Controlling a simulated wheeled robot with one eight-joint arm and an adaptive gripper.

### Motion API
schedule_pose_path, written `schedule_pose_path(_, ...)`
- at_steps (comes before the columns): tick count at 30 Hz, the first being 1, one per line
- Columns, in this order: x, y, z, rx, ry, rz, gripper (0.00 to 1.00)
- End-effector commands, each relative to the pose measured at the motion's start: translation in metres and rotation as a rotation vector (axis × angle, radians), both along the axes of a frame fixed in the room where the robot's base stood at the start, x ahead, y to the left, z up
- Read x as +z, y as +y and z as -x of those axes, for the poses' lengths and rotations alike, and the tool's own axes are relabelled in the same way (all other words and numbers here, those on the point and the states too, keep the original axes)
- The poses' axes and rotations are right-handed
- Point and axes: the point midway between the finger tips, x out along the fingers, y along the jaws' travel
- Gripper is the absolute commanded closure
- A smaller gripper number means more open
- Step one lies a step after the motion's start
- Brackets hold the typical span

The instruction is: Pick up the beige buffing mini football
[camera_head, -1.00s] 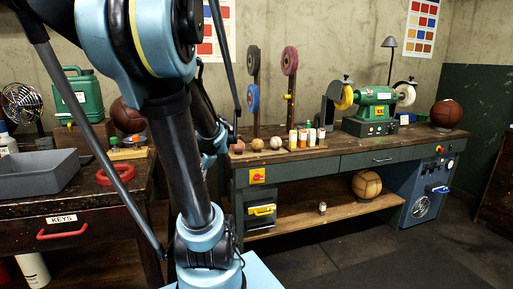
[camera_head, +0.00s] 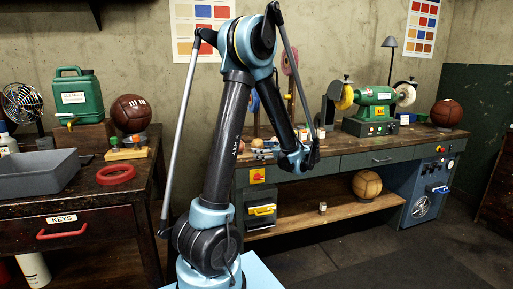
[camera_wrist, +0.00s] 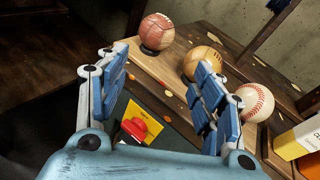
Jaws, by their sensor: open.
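My gripper (camera_wrist: 162,62) is open and empty in the wrist view, its blue padded fingers spread toward the bench top. Three small balls lie in a row beyond it. The tan middle ball (camera_wrist: 200,60), which looks like the beige mini football, is just past the right fingertip, which partly overlaps it. A reddish-brown ball (camera_wrist: 157,31) sits on a dark ring to its left. A white ball with red stitching (camera_wrist: 257,102) lies to its right.
The wooden workbench (camera_head: 350,148) carries a green buffing machine (camera_head: 372,110) and a large brown ball (camera_head: 446,113). A yellow bottle (camera_wrist: 298,142) stands right of the balls. A red switch on a yellow plate (camera_wrist: 148,112) is on the bench front. A tan ball (camera_head: 367,184) is on the lower shelf.

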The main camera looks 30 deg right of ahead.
Motion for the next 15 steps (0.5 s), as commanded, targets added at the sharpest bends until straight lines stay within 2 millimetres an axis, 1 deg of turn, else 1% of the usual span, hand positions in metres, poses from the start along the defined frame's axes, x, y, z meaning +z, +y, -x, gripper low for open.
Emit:
schedule_pose_path(1,-0.002,-0.020,0.011,-0.037,-0.022,-0.039,0.39)
schedule_pose_path(3,-0.004,-0.039,0.023,-0.073,-0.050,-0.089,0.39)
schedule_pose_path(6,-0.005,-0.059,0.038,-0.110,-0.082,-0.143,0.39)
schedule_pose_path(9,-0.006,-0.070,0.046,-0.130,-0.102,-0.175,0.39)
schedule_pose_path(11,-0.007,-0.073,0.048,-0.136,-0.109,-0.185,0.39)
schedule_pose_path(13,-0.007,-0.073,0.045,-0.138,-0.111,-0.191,0.39)
schedule_pose_path(15,-0.007,-0.072,0.037,-0.136,-0.111,-0.193,0.39)
